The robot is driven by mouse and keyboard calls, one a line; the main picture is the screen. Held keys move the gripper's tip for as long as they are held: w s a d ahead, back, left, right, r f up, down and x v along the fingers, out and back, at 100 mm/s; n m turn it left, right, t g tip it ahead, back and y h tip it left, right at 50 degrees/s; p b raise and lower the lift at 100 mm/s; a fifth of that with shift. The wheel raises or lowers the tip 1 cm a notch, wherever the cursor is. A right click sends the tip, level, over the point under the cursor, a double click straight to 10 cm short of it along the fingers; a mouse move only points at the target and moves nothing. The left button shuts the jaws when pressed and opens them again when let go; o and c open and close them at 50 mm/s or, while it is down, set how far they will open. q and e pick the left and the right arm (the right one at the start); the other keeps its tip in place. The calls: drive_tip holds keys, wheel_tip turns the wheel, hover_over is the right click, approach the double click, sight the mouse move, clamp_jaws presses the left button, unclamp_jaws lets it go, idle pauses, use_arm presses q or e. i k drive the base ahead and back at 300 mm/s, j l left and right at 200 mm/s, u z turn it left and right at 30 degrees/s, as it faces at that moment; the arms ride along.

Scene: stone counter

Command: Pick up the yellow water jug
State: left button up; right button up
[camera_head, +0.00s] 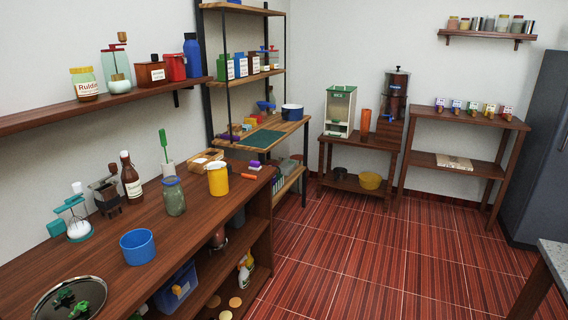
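A yellow jug-like container (218,182) with a pale top stands upright on the wooden counter (180,242), near its front right edge. I take it to be the yellow water jug. A greenish glass jar (174,198) stands just left of it and a little nearer to me. Nothing is holding the yellow container. Neither of my grippers shows in the head view.
A blue pot (138,246), a brown bottle (131,178) and a round tray (48,300) are on the counter. A wooden shelf (120,100) hangs above it. A stone counter corner (556,258) shows at right. The tiled floor (370,265) is clear.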

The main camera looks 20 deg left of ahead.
sight(218, 172)
drive_tip(key=i+l+u, duration=0.15)
drive_tip(key=i+u, duration=0.25)
drive_tip(key=i, duration=0.25)
drive_tip(key=i+l+u, duration=0.45)
drive_tip(key=i, duration=0.2)
drive_tip(key=i+l+u, duration=0.4)
drive_tip(key=i, duration=0.2)
drive_tip(key=l, duration=0.05)
